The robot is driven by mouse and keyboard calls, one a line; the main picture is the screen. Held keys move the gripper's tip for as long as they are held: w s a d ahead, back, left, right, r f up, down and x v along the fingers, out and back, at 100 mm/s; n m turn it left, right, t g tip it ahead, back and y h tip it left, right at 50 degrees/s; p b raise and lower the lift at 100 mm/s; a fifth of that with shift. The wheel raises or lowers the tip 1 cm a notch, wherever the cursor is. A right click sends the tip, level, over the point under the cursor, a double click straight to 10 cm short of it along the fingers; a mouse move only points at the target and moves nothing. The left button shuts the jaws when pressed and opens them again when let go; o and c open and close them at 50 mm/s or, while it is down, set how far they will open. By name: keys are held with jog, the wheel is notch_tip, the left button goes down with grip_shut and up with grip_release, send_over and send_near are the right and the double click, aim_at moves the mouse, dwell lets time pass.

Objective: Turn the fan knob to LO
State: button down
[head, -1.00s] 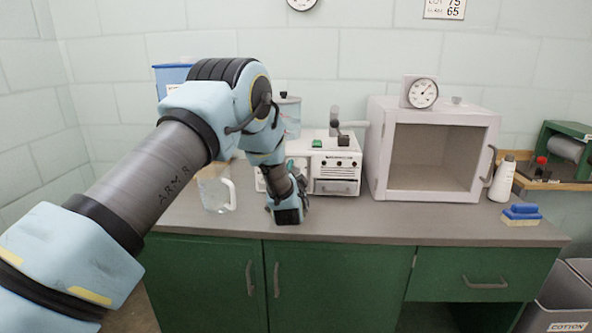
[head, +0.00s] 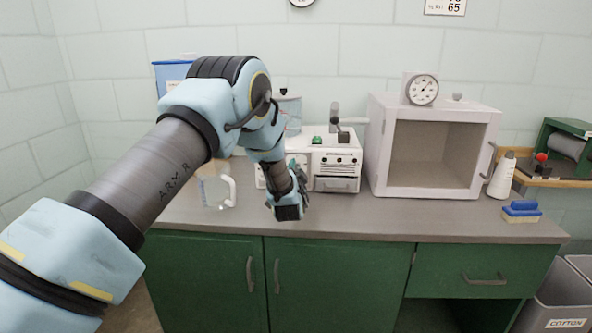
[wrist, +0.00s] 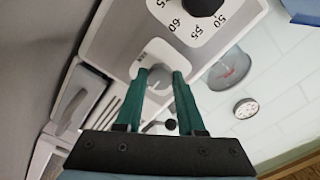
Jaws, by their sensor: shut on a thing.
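The white machine (head: 336,165) stands on the counter, with small dark knobs on its front. My gripper (head: 300,174) is at the left part of its front and hides that part in the head view. In the wrist view my gripper (wrist: 159,74) has its two green fingers on either side of a pale grey knob (wrist: 158,76), shut on it. The knob sits at a small white label plate (wrist: 157,50); its lettering and the knob's pointer cannot be read. A black dial knob (wrist: 203,6) with numbers 50, 55 and 60 sits just above, apart from the fingers.
A clear jug (head: 214,190) stands close left of my wrist. A white open-fronted cabinet (head: 378,180) with a dial gauge (head: 423,90) on top stands right of the machine. The counter front is clear.

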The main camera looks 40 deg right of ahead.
jog(key=shift+f+b, duration=0.15)
jog(key=shift+b, duration=0.4)
jog(key=n+b, duration=0.3)
jog(key=b, duration=0.1)
jog(key=shift+f, duration=0.15)
jog(key=n+b, duration=0.5)
jog(key=b, duration=0.2)
jog(key=shift+a+n+b, duration=0.1)
jog(key=shift+n+b, duration=0.2)
jog(key=shift+b, duration=0.1)
jog(key=n+b, duration=0.6)
jog(key=b, duration=0.1)
jog(key=shift+r+n+b, duration=0.2)
jog(key=shift+n+b, duration=1.5)
jog(key=shift+b, duration=0.2)
jog(key=c, duration=0.5)
grip_release()
jog(key=shift+r, duration=0.1)
